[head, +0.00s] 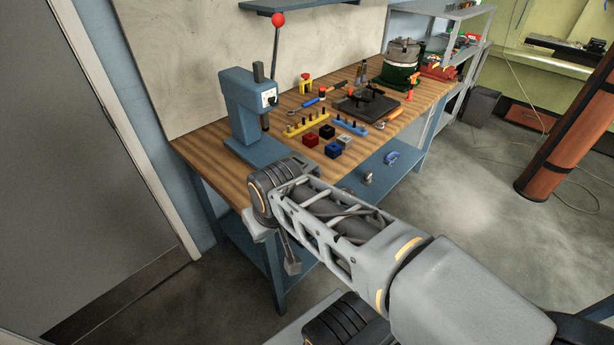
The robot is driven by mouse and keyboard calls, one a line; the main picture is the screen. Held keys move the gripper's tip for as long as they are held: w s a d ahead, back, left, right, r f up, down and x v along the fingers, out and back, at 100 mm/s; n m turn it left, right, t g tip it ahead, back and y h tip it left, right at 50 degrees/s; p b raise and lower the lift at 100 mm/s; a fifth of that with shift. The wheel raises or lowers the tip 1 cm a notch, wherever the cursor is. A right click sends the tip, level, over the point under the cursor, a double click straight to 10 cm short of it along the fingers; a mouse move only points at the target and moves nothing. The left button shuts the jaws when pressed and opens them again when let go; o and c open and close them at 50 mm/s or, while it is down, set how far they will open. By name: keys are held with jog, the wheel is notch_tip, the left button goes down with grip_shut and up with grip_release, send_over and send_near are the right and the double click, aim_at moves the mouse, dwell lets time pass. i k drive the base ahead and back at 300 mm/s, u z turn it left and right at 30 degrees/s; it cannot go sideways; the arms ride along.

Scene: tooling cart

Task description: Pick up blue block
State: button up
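The blue block (333,151) is a small dark-blue cube on the wooden workbench top (215,168), near its front edge. A red block (311,139), a black block (327,131) and a light grey block (344,140) stand close around it. My arm reaches in from the lower right, and its upper joint comes in front of the bench edge, left of and nearer than the blue block.
A blue press (243,105) with a red-knobbed lever stands at the left. Yellow (306,123) and blue (350,126) peg holders flank the blocks. A black plate fixture (366,106) and a green-based machine (401,65) stand behind. Open floor lies right of the bench.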

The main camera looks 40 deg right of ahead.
aim_at(335, 152)
jog(key=z, duration=0.45)
jog(key=k, duration=0.55)
jog(key=z, duration=1.15)
jog(key=i, duration=0.7)
jog(key=u, duration=0.55)
jog(key=i, duration=0.5)
jog(key=u, duration=0.55)
